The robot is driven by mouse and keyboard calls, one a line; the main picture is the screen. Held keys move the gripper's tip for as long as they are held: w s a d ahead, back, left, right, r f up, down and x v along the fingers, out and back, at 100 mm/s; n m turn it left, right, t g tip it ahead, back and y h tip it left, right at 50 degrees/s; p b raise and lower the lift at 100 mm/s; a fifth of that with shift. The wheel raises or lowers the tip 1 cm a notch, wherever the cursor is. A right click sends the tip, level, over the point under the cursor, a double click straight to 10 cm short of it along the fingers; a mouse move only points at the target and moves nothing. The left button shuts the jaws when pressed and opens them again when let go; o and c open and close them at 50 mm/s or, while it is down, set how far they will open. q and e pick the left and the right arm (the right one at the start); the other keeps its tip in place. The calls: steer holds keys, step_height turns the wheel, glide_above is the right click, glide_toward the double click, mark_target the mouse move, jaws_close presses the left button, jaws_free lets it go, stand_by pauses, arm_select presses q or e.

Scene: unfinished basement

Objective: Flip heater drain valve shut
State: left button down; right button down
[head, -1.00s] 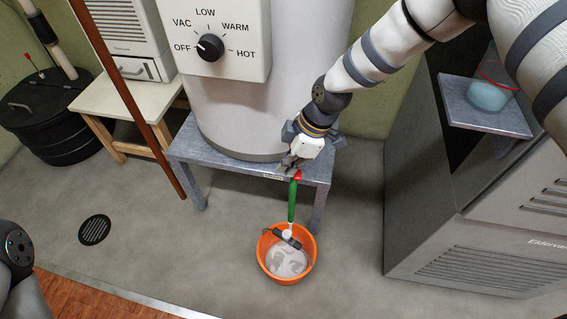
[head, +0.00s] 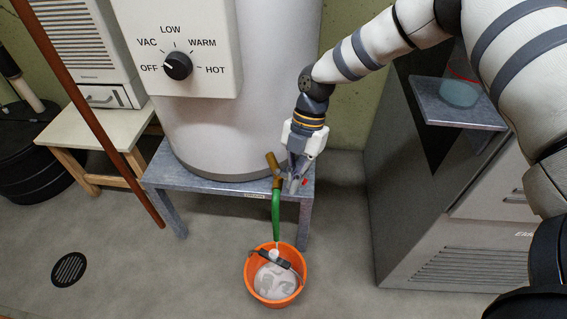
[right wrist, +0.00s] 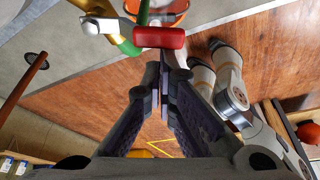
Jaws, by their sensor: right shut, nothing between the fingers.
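The heater (head: 195,130) is a tall white tank on a grey metal stand. Its brass drain valve (head: 273,165) sticks out low at the front, with a green hose (head: 275,212) running down from it. In the right wrist view the red handle (right wrist: 159,38) lies crosswise just ahead of the fingertips, right of the brass body (right wrist: 122,12). The right gripper is shut and empty; whether its tips touch the handle I cannot tell. My left gripper is out of view.
An orange bucket (head: 250,283) under the hose holds pale contents and a dark clip. The metal stand (head: 230,187) is close below the valve. A grey cabinet with a shelf (head: 455,112) stands right. A reddish-brown pole (head: 95,118) leans left. Floor around the drain grate (head: 69,270) is clear.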

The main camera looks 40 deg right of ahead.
steer(key=d+n, duration=0.1)
steer(key=n, duration=0.1)
steer(key=d+n+g+b, duration=0.1)
steer(key=shift+w+n+h, duration=0.15)
steer(key=shift+n+h, duration=0.15)
steer(key=shift+n, duration=0.1)
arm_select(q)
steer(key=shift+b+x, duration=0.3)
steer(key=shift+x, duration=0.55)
arm_select(e)
steer(key=shift+w+d, duration=0.15)
steer(key=shift+d, duration=0.2)
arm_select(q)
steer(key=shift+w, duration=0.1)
arm_select(e)
steer(key=shift+d, duration=0.15)
